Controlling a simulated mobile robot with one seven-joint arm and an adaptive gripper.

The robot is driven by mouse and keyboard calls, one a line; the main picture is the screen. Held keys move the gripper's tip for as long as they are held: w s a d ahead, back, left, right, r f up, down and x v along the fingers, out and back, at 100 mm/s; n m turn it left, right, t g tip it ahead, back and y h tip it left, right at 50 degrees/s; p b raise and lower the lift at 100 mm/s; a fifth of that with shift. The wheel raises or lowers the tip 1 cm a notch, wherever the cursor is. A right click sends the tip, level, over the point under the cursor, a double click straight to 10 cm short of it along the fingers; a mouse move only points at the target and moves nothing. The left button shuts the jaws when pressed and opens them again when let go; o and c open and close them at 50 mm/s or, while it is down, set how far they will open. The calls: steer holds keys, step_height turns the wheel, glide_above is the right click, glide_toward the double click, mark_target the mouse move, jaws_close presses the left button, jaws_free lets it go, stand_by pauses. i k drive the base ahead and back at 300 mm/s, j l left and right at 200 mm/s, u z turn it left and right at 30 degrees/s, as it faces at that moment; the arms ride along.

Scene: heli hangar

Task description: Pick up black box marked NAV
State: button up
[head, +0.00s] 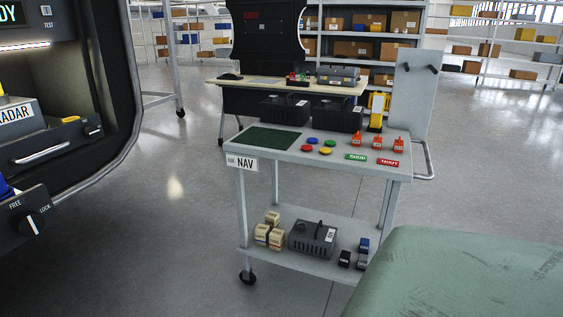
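Two black boxes stand side by side at the back of the top of a grey cart (225,147) in the head view: a left black box (285,109) and a right black box (337,116). I cannot read a NAV mark on either. A white sign reading NAV (242,163) hangs at the cart's front left corner. A dark grey box (312,238) with a small white label, too small to read, sits on the lower shelf. My gripper is not in view.
A green mat (268,139), colored discs, orange pieces (377,142) and a yellow device (377,112) share the cart top. A RADAR unit (18,122) sits in a dark bay at left. A worn green surface (470,275) fills the lower right. Floor left of the cart is clear.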

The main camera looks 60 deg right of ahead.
mark_target(274, 110)
steer(key=z, duration=1.45)
steer(key=i+l, duration=0.25)
steer(key=i+l+z, duration=0.1)
steer(key=i, duration=0.35)
steer(key=l, duration=0.1)
